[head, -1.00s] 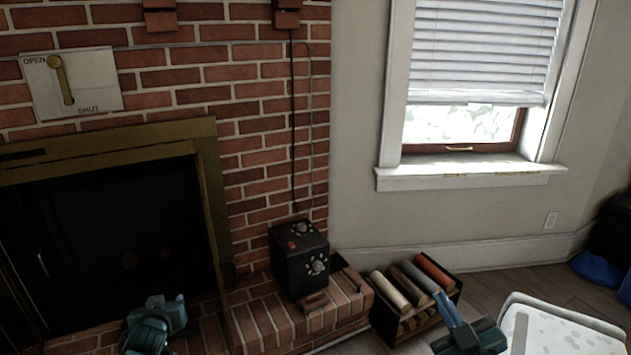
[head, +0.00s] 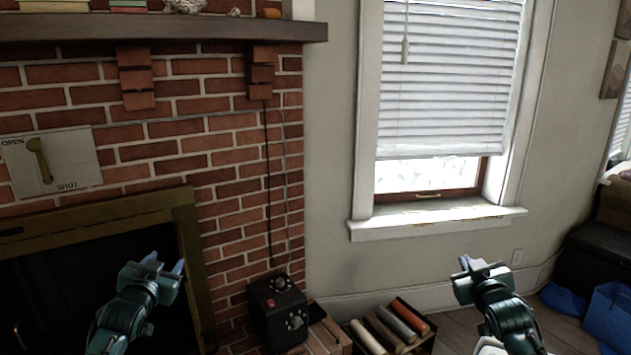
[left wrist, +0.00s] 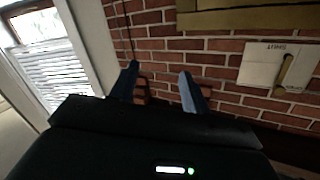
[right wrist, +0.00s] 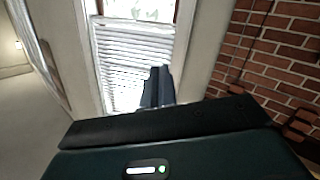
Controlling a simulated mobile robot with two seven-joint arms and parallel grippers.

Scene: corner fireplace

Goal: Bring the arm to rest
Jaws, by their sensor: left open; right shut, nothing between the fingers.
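My left gripper (head: 164,264) is raised in front of the dark fireplace opening, at the lower left of the head view. Its two fingers stand apart with nothing between them, as the left wrist view (left wrist: 160,88) also shows. My right gripper (head: 474,262) is raised below the window, at the lower right of the head view. In the right wrist view (right wrist: 156,86) its fingers are together and hold nothing. Both grippers point up and touch nothing that I can see.
A black control box (head: 279,312) with knobs stands on the brick hearth. A rack of logs (head: 393,328) is right of it. The mantel (head: 160,28) juts out above the fireplace. The window sill (head: 436,222) projects from the wall. Blue bags (head: 608,315) lie at the far right.

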